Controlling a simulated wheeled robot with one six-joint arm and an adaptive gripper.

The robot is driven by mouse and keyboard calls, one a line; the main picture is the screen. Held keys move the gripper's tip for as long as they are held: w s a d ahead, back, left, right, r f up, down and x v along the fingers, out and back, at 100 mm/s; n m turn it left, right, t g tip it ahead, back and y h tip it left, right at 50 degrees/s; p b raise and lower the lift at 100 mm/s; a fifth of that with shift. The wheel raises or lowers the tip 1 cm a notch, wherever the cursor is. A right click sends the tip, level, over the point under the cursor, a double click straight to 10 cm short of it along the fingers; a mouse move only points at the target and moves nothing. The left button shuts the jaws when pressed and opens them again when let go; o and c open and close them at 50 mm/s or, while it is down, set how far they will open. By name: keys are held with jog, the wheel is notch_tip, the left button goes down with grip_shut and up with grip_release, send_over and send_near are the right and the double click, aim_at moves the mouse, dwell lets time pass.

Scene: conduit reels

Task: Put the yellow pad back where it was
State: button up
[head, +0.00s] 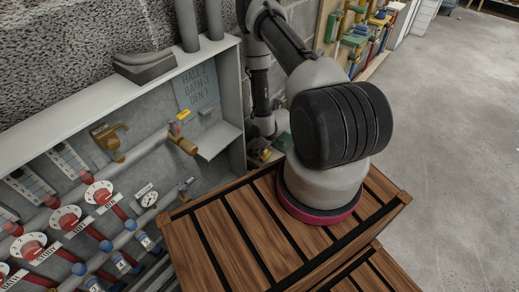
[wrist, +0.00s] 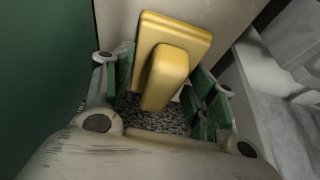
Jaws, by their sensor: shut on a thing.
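The yellow pad (wrist: 180,30) is a flat yellow plate with a thick block standing out from it, seen in the wrist view. My gripper (wrist: 163,88) has a green-lined finger on each side of the block and is shut on the pad. The plate lies beyond the fingertips, close to a pale surface; I cannot tell whether it touches. In the head view my arm hides the pad and most of the gripper; only a small part of the gripper (head: 263,152) shows behind the arm, beside the panel's right end.
A grey panel (head: 80,135) with red dials, valves, pipes and a small shelf (head: 219,140) fills the left. A wooden slatted top (head: 205,250) lies below my arm. A board of coloured tools (head: 362,35) stands behind. The concrete floor (head: 450,150) at right is clear.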

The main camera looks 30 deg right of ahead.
jog(key=o, duration=1)
jog(key=shift+f, duration=0.1)
jog(key=shift+o, duration=0.2)
jog(key=v, duration=1.2)
